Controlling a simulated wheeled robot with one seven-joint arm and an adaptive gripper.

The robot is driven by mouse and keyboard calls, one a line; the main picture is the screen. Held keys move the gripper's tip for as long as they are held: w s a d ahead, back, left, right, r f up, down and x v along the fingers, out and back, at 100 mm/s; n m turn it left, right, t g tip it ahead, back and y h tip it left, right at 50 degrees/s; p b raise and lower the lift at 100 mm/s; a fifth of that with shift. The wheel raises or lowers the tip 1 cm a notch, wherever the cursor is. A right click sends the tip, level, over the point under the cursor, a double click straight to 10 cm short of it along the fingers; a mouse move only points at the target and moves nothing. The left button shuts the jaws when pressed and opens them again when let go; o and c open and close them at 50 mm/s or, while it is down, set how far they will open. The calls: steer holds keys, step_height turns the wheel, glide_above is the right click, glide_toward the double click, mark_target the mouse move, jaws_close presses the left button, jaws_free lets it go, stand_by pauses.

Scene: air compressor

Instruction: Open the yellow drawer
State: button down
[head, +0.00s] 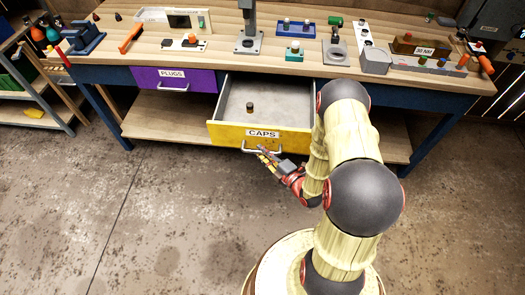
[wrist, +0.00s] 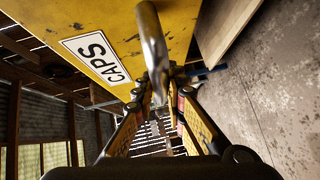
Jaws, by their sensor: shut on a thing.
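The yellow drawer (head: 237,137), labelled CAPS, is pulled well out from under the workbench, and its grey inside shows. A small dark round piece with a brownish top (head: 250,107) stands on the drawer floor. My gripper (head: 264,152) is at the metal handle (head: 277,149) on the drawer's front and shut on it. In the wrist view, the yellow drawer front (wrist: 120,40) fills the upper left, and the handle bar (wrist: 153,45) runs down between the fingers of my gripper (wrist: 158,100).
A purple drawer (head: 174,79) labelled PLUGS is shut to the left. The workbench top (head: 215,45) carries fixtures, blocks and tools. A shelf (head: 30,90) stands at far left. The concrete floor (head: 140,220) in front is clear apart from my own body.

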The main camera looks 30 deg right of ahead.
steer(key=c, duration=1.8)
jaws_free()
steer(key=v, duration=1.2)
